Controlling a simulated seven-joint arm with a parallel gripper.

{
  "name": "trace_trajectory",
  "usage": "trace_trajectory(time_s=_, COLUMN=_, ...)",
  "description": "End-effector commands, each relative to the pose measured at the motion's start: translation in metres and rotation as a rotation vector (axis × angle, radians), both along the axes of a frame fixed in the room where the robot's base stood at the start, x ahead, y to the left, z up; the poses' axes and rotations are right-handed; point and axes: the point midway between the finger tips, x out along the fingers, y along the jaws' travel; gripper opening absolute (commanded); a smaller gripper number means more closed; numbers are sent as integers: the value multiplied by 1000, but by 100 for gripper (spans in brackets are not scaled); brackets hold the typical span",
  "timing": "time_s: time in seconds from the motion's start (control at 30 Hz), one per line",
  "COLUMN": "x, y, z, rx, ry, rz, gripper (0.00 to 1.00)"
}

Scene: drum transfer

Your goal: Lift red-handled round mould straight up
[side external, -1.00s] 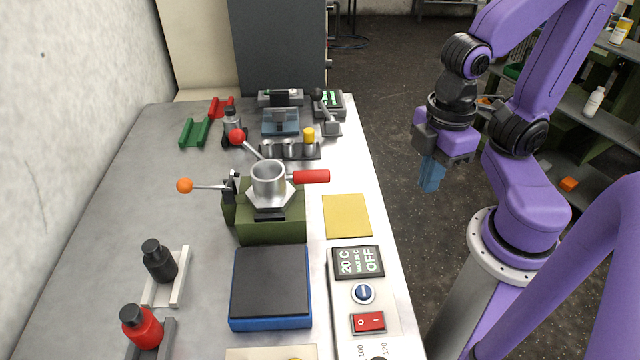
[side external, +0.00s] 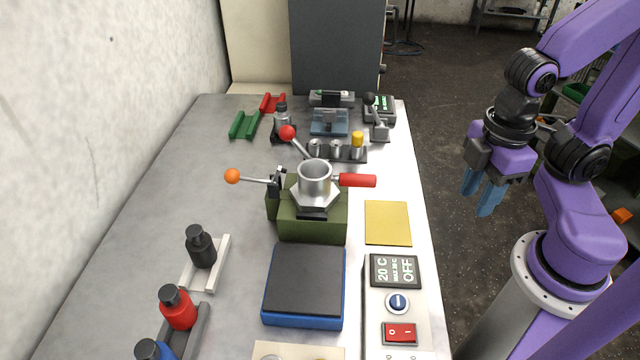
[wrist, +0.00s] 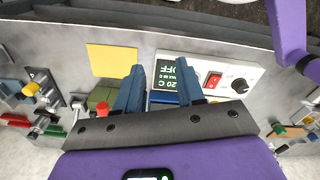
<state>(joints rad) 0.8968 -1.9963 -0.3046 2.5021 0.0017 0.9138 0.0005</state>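The round mould (side external: 314,184) is a silver cup on a hexagonal base with a red handle (side external: 357,181) pointing right. It sits upright on a green block (side external: 313,224) on the bench. My gripper (side external: 482,194) hangs off the bench's right edge, well to the right of the mould and apart from it. Its two blue fingers are spread with nothing between them. In the wrist view the fingers of my gripper (wrist: 158,92) also stand apart. There the red handle (wrist: 103,108) shows left of the fingers, and the rest of the mould is mostly hidden.
An orange-knobbed lever (side external: 233,176) and a red-knobbed lever (side external: 288,133) stand beside the mould. A yellow plate (side external: 387,223), a control panel (side external: 395,271) and a blue-black block (side external: 305,285) lie nearby. Bottles, including a black one (side external: 201,247), stand at left. The left bench surface is mostly clear.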

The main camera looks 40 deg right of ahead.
Motion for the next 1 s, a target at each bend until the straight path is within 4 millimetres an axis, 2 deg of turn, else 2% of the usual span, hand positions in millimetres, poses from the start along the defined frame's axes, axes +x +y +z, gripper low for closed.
trace_trajectory(time_s=0.33, x=1, y=0, z=0, rx=-1, ry=0, rz=-1, gripper=57)
trace_trajectory(time_s=0.47, x=11, y=6, z=2, rx=-26, ry=-14, rz=-10, gripper=57)
trace_trajectory(time_s=0.67, x=55, y=33, z=13, rx=-136, ry=-91, rz=-65, gripper=57)
trace_trajectory(time_s=0.8, x=89, y=59, z=23, rx=-219, ry=-177, rz=-125, gripper=57)
trace_trajectory(time_s=1.0, x=131, y=98, z=40, rx=-315, ry=-320, rz=-220, gripper=57)
